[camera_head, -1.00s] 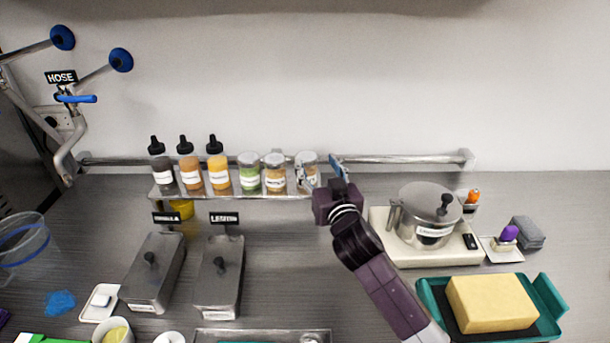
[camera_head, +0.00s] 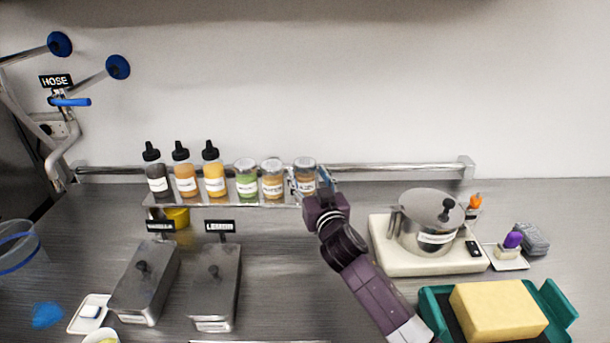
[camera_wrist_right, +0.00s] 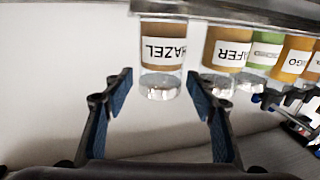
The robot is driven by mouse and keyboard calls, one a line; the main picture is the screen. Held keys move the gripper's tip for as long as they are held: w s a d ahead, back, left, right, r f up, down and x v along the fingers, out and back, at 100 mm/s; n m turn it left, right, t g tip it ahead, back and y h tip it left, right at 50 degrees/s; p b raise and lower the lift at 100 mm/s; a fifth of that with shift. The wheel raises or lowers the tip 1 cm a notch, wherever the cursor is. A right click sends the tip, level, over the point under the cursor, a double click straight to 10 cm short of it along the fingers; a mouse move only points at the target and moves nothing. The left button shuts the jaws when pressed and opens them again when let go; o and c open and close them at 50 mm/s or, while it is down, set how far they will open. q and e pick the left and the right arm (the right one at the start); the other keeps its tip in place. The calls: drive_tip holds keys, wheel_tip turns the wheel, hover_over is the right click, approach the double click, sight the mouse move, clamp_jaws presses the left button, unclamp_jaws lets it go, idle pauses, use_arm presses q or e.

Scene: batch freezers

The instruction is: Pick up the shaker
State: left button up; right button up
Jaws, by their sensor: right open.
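The shaker labelled HAZEL (camera_head: 305,172), a clear jar with brown contents and a metal top, stands at the right end of the wall shelf. It shows upside down in the right wrist view (camera_wrist_right: 162,52). My right gripper (camera_head: 311,184) is at this shaker, its fingers open. In the right wrist view the two blue-padded fingers (camera_wrist_right: 158,88) stand apart, one on each side of the shaker's clear end, with gaps visible. A WAFER shaker (camera_head: 272,180) and a green-filled shaker (camera_head: 246,180) stand to its left. My left gripper is not in view.
Several dark-capped squeeze bottles (camera_head: 186,172) fill the shelf's left part. Below are two lidded metal containers (camera_head: 214,285). A pot (camera_head: 430,220) on a cream base and a teal tray (camera_head: 432,308) with a yellow block stand right of my arm. Counter between is clear.

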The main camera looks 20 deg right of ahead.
drive_tip(key=shift+w, duration=1.45)
drive_tip(key=shift+c, duration=0.6)
drive_tip(key=c, duration=0.8)
wheel_tip(320, 180, up, 20)
drive_tip(key=shift+b, duration=0.75)
